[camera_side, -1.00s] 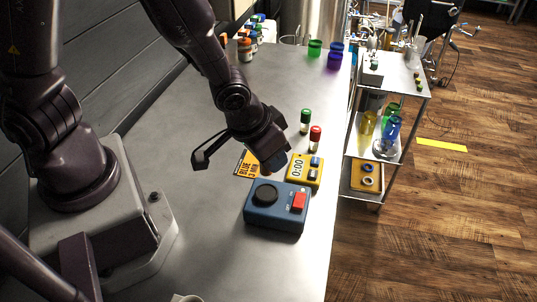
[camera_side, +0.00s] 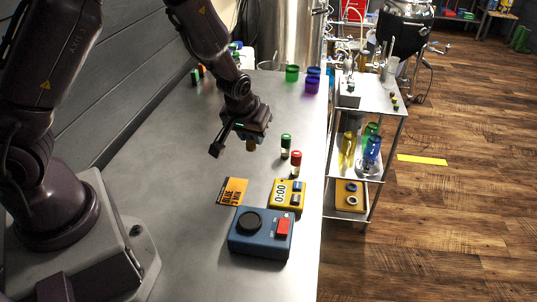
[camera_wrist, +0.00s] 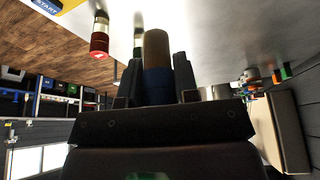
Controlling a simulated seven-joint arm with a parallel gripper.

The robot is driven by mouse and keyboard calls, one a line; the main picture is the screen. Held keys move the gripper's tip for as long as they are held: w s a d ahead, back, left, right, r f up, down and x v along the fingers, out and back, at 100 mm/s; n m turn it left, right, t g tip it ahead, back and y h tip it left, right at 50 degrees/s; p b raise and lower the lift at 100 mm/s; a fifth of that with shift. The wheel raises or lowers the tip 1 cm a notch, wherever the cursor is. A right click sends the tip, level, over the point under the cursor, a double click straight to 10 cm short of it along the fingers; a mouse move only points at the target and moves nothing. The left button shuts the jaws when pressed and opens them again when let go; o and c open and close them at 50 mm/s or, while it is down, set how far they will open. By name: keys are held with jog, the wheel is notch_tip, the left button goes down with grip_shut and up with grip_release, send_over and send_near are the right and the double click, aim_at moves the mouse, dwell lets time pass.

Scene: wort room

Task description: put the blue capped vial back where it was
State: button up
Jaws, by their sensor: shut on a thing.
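The blue-capped vial is in my gripper (camera_side: 251,134), which is shut on it. In the side view its amber lower part (camera_side: 250,145) shows below the fingers, held above the table. In the wrist view its amber body (camera_wrist: 157,52) sticks out from between the fingers (camera_wrist: 157,82), with the blue cap (camera_wrist: 158,93) between them. A green-capped vial (camera_side: 286,147) and a red-capped vial (camera_side: 296,163) stand upright on the table, to the right of my gripper in the side view. The red-capped one also shows in the wrist view (camera_wrist: 101,35).
A blue box (camera_side: 247,245) with a round black pad and red switch stands at the front. Behind it are a yellow timer (camera_side: 288,205) reading 0:00 and an orange card (camera_side: 233,192). Green (camera_side: 292,73) and purple (camera_side: 312,86) containers stand far back. The table's middle-left is clear.

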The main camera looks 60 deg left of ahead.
jog(key=w+f, duration=0.1)
jog(key=f, duration=0.1)
jog(key=w+f, duration=0.1)
jog(key=w, duration=0.1)
jog(key=w+f, duration=0.1)
jog(key=f, duration=0.1)
jog(key=shift+w+a+f, duration=0.3)
jog(key=shift+w+a, duration=0.05)
jog(key=shift+w+f, duration=0.2)
jog(key=shift+f, duration=1.55)
jog(key=shift+f, duration=0.15)
jog(key=o, duration=0.8)
